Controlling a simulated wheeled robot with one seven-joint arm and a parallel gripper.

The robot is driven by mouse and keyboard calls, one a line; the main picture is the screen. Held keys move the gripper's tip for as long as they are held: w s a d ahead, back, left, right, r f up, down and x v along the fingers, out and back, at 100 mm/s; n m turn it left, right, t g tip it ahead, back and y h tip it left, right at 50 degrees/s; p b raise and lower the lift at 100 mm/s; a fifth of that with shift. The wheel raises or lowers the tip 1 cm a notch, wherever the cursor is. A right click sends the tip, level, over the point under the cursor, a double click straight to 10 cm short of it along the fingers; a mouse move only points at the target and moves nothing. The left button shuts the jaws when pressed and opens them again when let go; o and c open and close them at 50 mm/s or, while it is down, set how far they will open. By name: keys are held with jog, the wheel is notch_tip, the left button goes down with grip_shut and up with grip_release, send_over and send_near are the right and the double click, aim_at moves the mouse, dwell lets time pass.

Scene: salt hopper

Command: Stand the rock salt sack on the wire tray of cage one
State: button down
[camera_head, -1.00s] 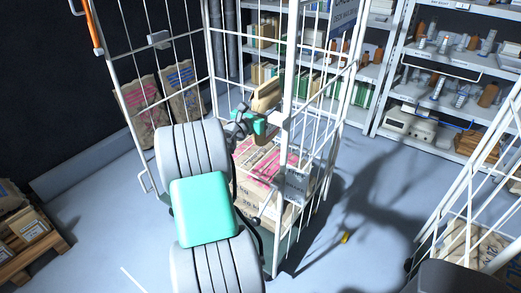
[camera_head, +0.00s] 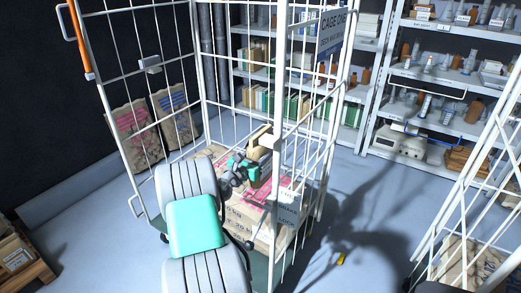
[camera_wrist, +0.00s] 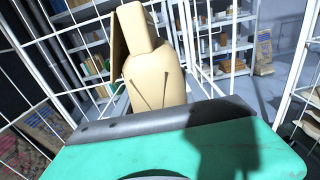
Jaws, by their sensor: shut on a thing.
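My gripper (camera_head: 245,168) is inside the wire cage (camera_head: 276,150), low over its load. It is shut on a tan, upright thing with a narrow top (camera_head: 260,138), which looks like the rock salt sack. In the wrist view this tan sack (camera_wrist: 155,75) rises beyond the dark palm bar, with no print showing. Its lower part is hidden behind my gripper. Sacks with pink print (camera_head: 258,190) lie directly below it. I cannot tell whether it touches them. The wire tray cannot be made out. A sign reading CAGE ONE (camera_head: 333,32) hangs at the cage's upper right.
Two printed paper sacks (camera_head: 135,130) stand by the dark wall beyond the cage's left side. Shelves (camera_head: 430,75) with bottles and boxes stand behind. Another white wire cage (camera_head: 465,190) is at right.

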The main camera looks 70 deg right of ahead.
jog(key=shift+r, duration=0.25)
jog(key=shift+f, duration=0.1)
jog(key=c, duration=0.7)
grip_release()
jog(key=shift+f, duration=0.3)
jog(key=shift+o, duration=0.2)
